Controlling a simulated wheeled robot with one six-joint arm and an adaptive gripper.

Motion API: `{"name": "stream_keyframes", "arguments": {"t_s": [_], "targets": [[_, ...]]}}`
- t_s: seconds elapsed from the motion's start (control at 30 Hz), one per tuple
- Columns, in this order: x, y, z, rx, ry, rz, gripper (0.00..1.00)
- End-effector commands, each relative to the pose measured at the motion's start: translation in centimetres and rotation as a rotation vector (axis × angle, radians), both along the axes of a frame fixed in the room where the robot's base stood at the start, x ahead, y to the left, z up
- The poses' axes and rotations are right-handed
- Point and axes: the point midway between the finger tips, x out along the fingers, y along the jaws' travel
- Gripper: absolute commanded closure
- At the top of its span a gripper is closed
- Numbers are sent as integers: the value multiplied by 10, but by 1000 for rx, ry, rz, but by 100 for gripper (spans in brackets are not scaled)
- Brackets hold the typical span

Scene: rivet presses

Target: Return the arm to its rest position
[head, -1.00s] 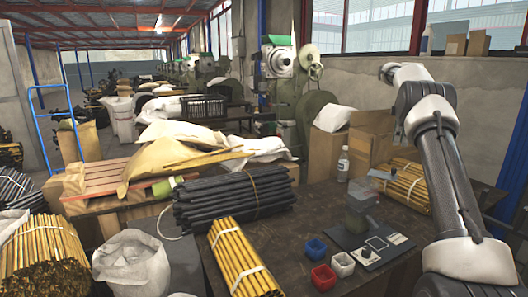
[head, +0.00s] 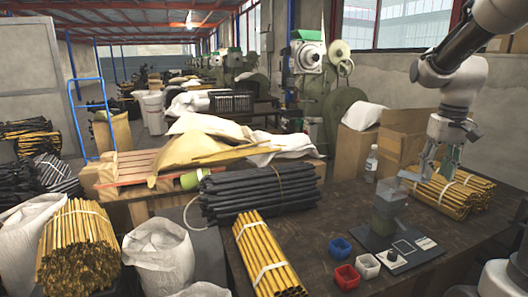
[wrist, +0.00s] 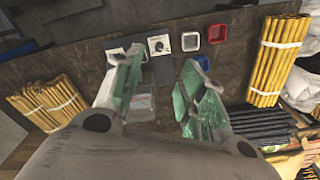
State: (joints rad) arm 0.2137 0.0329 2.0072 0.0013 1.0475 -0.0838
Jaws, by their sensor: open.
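My gripper (head: 436,168) is at the right of the head view, pointing down over the dark workbench (head: 318,207). It is above and near the small scale-like device (head: 398,250) and a bundle of yellow rods (head: 452,194). In the wrist view, my gripper (wrist: 158,95) shows two green-padded fingers spread apart with nothing held between them. Part of the device (wrist: 140,103) shows between and beyond the fingers. My arm comes in from the upper right of the head view.
Red (head: 347,277), white (head: 368,266) and blue (head: 341,248) bins stand on the bench. A clear bottle (head: 371,164) stands near cardboard boxes (head: 402,134). Black rods (head: 258,190) and yellow rods (head: 268,253) lie further left. A green press (head: 310,90) stands behind.

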Motion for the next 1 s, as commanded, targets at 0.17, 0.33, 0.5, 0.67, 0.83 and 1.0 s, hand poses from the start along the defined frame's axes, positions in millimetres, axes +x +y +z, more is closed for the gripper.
{"name": "stream_keyframes", "arguments": {"t_s": [0.17,0.33,0.5,0.67,0.83,1.0], "targets": [[-94,42,3,-5,-66,-18,60],[-166,67,-6,-9,-139,38,60],[-196,80,1,-14,-241,89,60],[-197,86,18,-17,-318,117,60],[-196,88,19,-16,-321,128,60],[-196,88,19,-16,-321,128,60]]}}
